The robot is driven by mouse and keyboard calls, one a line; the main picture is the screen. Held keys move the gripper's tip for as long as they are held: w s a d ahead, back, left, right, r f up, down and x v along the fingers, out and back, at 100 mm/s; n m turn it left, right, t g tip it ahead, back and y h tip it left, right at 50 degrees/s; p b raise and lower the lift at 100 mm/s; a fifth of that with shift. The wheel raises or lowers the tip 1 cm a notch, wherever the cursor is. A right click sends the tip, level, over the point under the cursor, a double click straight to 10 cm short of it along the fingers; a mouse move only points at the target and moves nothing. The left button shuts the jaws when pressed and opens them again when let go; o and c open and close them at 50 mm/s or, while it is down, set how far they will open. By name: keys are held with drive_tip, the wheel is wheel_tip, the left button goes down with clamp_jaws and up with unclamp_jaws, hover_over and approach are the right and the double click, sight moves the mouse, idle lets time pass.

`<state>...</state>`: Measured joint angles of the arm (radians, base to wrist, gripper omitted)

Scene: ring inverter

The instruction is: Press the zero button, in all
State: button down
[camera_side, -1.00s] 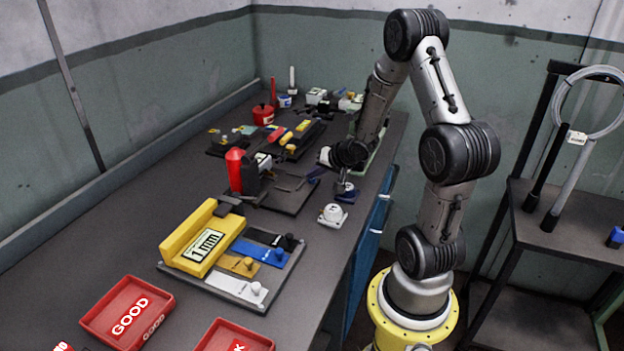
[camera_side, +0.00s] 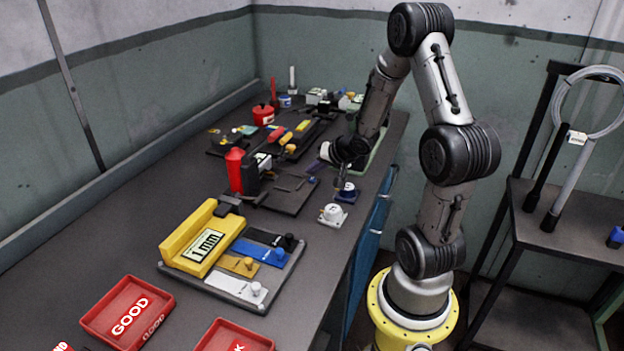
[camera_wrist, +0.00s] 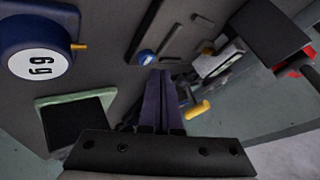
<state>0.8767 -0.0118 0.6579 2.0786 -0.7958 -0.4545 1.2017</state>
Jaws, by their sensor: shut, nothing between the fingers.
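My gripper (camera_side: 322,165) is above the right part of the bench, beyond a small blue-based knob-like piece (camera_side: 347,191). In the wrist view its dark purple fingers (camera_wrist: 163,85) are together and empty. A red-topped device (camera_side: 236,170) with a small pale display (camera_side: 262,160) stands left of the gripper on a dark plate. In the wrist view a grey device with a pale panel (camera_wrist: 215,60) shows at upper right, and a small blue round part (camera_wrist: 147,57) lies just beyond the fingertips. I cannot tell which part is the zero button.
A blue round weight marked with digits (camera_wrist: 42,62) is at the wrist view's upper left. A white weight-like piece (camera_side: 332,214) stands near the bench's right edge. A yellow block marked 1mm (camera_side: 203,245) and red GOOD tray (camera_side: 128,312) are nearer the front.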

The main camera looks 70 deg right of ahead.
drive_tip(key=shift+r, duration=0.1)
drive_tip(key=shift+r, duration=2.4)
